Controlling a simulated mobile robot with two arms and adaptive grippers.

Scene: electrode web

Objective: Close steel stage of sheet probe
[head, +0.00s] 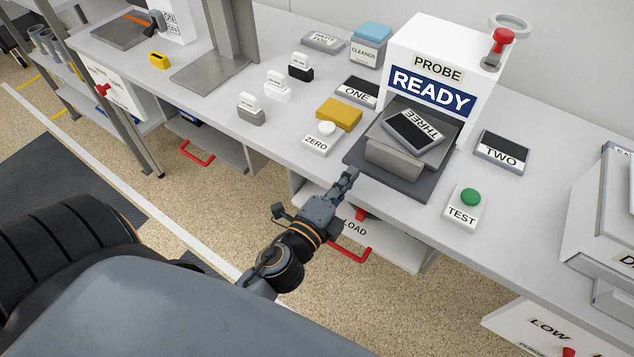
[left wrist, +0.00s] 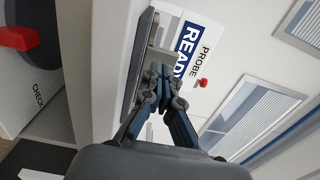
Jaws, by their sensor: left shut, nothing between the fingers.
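The sheet probe (head: 424,63) is a white box on the bench with a blue READY display. It also shows sideways in the left wrist view (left wrist: 209,45). The steel stage (head: 393,166) sits at its front on a dark base plate (head: 412,191), with its steel front face towards me. The sheet labelled THREE (head: 412,131) lies askew on the stage. My left gripper (head: 350,174) is shut and empty, at the near left corner of the base plate. I cannot tell whether it touches. Its closed fingers (left wrist: 160,72) show beside the stage in the left wrist view. My right gripper is out of view.
Sheet TWO (head: 501,152) and the green TEST button (head: 470,198) are to the right. The ZERO button (head: 321,138), a yellow block (head: 338,113) and sheet ONE (head: 358,92) are to the left. A LOAD drawer with a red handle (head: 349,252) is below the bench edge.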

